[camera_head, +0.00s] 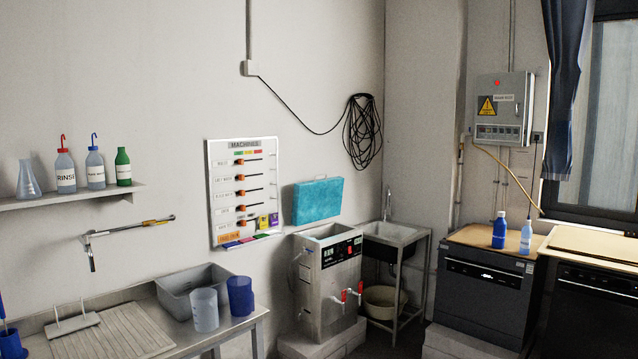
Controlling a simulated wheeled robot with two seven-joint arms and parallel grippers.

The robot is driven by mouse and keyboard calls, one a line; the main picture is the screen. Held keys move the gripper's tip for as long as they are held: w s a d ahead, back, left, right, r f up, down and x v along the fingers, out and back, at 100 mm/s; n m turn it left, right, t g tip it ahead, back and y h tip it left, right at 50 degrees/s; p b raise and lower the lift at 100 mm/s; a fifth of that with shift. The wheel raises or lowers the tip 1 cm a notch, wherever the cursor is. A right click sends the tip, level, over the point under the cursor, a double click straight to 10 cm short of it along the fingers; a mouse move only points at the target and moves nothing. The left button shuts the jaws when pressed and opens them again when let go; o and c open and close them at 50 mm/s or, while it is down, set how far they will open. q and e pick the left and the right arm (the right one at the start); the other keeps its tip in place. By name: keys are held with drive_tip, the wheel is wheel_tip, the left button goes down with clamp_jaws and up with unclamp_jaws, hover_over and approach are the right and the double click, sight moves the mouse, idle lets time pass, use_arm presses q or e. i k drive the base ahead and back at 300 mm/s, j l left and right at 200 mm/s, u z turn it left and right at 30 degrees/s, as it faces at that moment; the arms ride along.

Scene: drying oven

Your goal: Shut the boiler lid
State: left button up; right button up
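The boiler (325,285) is a steel box with a dark control panel and red-handled taps on its front. It stands on a low block near the corner. Its top looks open, with a pale inside showing. A teal rectangular panel (318,201) stands upright just behind and above the boiler's top, against the wall. It looks like the raised lid, but I cannot make out a hinge. Neither of my grippers is in view.
A steel sink (395,234) stands right of the boiler, with a basin (385,302) beneath. A table with a grey tub (190,285), a clear beaker (204,310) and a blue beaker (240,296) is on the left. Dark machines (480,290) stand on the right.

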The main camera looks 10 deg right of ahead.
sight(316, 201)
drive_tip(key=i+z, duration=0.35)
drive_tip(key=i, duration=0.9)
drive_tip(key=i+l+z, duration=0.1)
drive_tip(key=i+z, duration=0.15)
drive_tip(key=i, duration=0.3)
drive_tip(key=i+z, duration=0.25)
drive_tip(key=i, duration=0.3)
drive_tip(key=i+j+z, duration=0.25)
drive_tip(key=i, duration=0.3)
drive_tip(key=i+j+z, duration=0.2)
drive_tip(key=i, duration=0.4)
